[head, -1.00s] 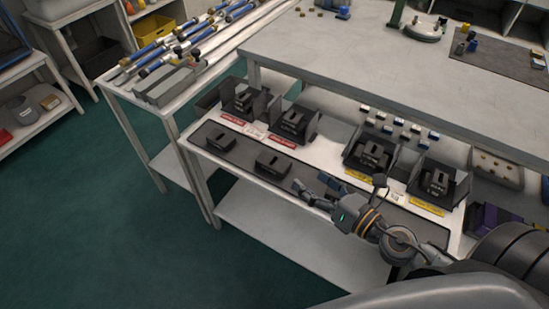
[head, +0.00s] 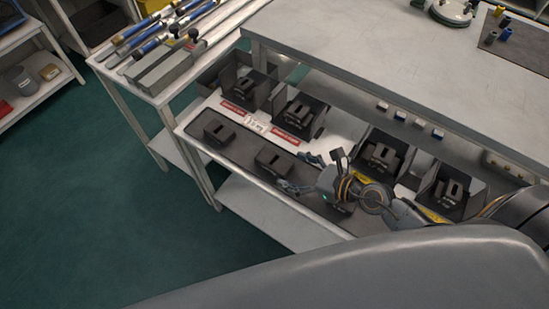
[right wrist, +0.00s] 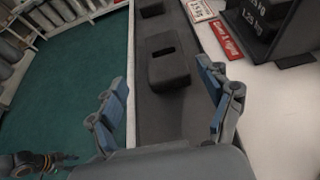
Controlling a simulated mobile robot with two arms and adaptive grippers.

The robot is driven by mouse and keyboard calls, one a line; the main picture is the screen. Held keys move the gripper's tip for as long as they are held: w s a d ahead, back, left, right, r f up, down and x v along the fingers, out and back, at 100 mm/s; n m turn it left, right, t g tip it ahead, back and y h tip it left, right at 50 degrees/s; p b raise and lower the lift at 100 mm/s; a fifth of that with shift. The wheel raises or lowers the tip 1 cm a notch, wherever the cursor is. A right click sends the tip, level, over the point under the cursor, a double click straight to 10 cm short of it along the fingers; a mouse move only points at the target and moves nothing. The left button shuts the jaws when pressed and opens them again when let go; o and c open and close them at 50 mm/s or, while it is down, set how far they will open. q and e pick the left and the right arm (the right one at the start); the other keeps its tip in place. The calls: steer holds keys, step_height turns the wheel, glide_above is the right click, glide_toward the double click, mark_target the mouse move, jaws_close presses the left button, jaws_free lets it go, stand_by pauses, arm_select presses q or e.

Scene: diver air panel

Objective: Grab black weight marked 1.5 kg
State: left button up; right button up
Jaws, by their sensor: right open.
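Two loose black weights lie on the dark mat of the lower shelf in the head view: a nearer one (head: 274,159) and one farther left (head: 219,133). I cannot read marks on them. My right gripper (head: 296,173) is open and empty, just right of the nearer weight. In the right wrist view a slotted black weight (right wrist: 168,68) lies ahead between the spread blue finger pads, apart from them. Another weight (right wrist: 151,8) shows beyond it. A dark jointed part (right wrist: 38,163) at the lower left may be my left gripper; its jaws are unclear.
Black holders with weights stand behind the mat, including a left one (head: 252,88) and a right one (head: 450,190). Red and white labels (head: 285,136) lie before the left holders. The upper worktop (head: 400,65) overhangs behind. Green floor (head: 100,200) is clear at left.

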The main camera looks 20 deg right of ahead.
mark_target(273, 158)
steer(key=shift+w+a+f, duration=0.3)
steer(key=shift+w+a, duration=0.05)
steer(key=shift+w, duration=0.2)
steer(key=shift+w+a+f, duration=0.2)
steer(key=shift+w, duration=0.2)
steer(key=x, duration=0.4)
steer(key=shift+w, duration=0.5)
steer(key=shift+c, duration=0.4)
jaws_close()
arm_select(q)
steer(key=shift+w+d+r, duration=0.2)
steer(key=shift+w+r, duration=0.1)
steer(key=shift+w, duration=0.45)
arm_select(e)
steer(key=shift+w+r, duration=0.15)
steer(key=shift+r, duration=0.05)
